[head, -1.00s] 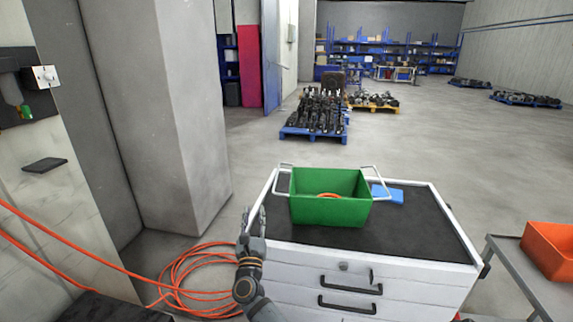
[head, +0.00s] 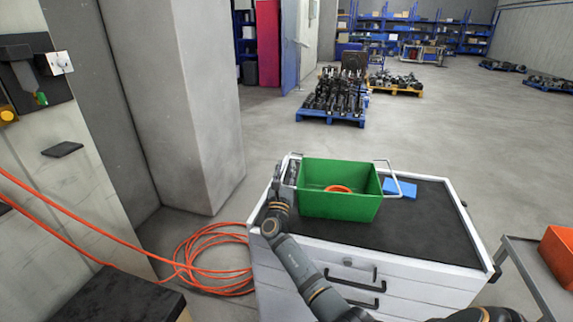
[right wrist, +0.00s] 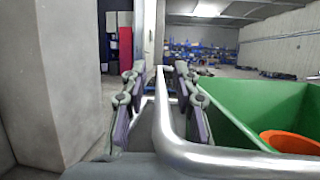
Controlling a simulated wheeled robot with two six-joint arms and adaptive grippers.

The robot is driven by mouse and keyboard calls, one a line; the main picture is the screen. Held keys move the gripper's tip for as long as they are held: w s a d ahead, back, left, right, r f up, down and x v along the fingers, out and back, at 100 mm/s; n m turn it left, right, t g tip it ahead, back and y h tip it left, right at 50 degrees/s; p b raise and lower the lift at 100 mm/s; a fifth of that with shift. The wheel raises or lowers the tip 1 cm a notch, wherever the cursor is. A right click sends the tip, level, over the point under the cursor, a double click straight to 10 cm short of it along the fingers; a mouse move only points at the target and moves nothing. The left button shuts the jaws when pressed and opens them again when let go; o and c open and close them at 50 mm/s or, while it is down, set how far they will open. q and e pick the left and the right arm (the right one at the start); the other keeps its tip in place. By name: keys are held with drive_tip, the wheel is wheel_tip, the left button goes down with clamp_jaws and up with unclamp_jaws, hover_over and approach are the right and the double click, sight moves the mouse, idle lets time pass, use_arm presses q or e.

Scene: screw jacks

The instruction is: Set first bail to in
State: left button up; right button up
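A green bin (head: 340,205) stands on the dark top of a white drawer cabinet, and its inside and wall also show in the right wrist view (right wrist: 245,110). Its right bail (head: 391,178) is swung outward. Its left bail (head: 292,157), mostly covered by my right gripper (head: 284,172) in the head view, is the thick metal bar (right wrist: 165,125) in the right wrist view, beside the bin wall. My right gripper (right wrist: 160,98) is open, with one finger on each side of this bar; contact cannot be told. My left gripper is not in view.
An orange ring-shaped thing (head: 338,189) lies in the bin. An orange hose (head: 215,255) lies coiled on the floor. An orange bin (head: 558,255) stands on a cart at right.

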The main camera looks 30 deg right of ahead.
drive_tip(key=shift+w+d+r, duration=0.2)
drive_tip(key=shift+w+d, duration=0.25)
drive_tip(key=shift+d, duration=0.05)
clamp_jaws()
